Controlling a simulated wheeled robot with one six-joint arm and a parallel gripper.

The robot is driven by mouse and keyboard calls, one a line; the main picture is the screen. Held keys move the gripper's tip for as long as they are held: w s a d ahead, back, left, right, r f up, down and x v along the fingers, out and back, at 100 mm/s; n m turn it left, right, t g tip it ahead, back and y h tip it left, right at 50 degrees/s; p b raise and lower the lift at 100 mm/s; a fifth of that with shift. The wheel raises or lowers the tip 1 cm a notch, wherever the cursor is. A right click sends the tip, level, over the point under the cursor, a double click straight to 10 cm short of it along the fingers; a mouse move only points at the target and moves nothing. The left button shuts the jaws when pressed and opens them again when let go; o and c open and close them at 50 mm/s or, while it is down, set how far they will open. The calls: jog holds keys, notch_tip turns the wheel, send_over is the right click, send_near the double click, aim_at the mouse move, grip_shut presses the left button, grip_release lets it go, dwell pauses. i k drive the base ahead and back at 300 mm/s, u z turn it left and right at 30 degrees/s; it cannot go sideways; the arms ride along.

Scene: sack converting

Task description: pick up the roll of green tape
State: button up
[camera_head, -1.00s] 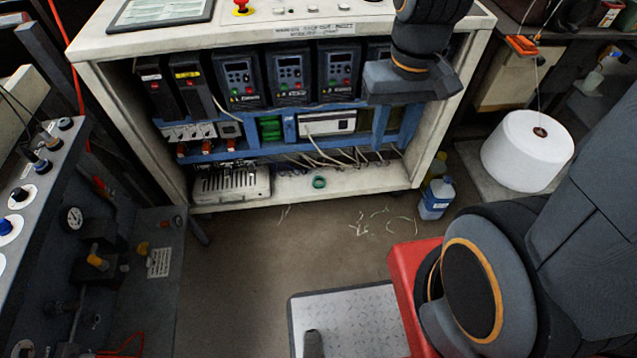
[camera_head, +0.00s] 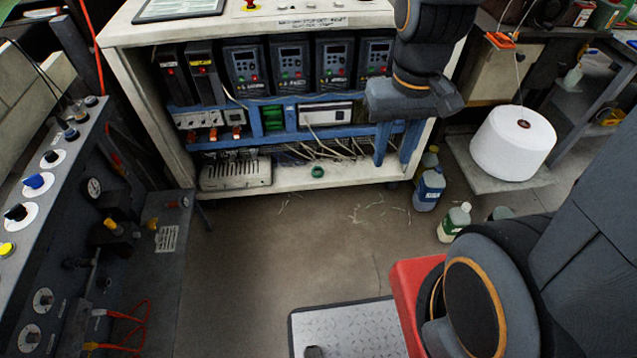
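The roll of green tape (camera_head: 318,172) is a small green ring on the pale bottom shelf of the open cabinet, near its front edge. It is in the middle of the head view, with nothing in front of it. My gripper (camera_head: 396,135) hangs at the upper right, in front of the cabinet's right part. In the picture it is above and to the right of the tape, and apart from it.
A grey slotted unit (camera_head: 236,174) is left of the tape, with loose wires behind it. The cabinet's blue rail (camera_head: 228,143) runs above. Bottles (camera_head: 429,189) and a large white spool (camera_head: 513,143) stand at right. A control panel (camera_head: 65,165) stands at left. The middle floor is clear.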

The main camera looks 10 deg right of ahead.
aim_at(316, 177)
jog(key=u, duration=0.8)
jog(key=i, duration=0.6)
jog(key=z, duration=0.8)
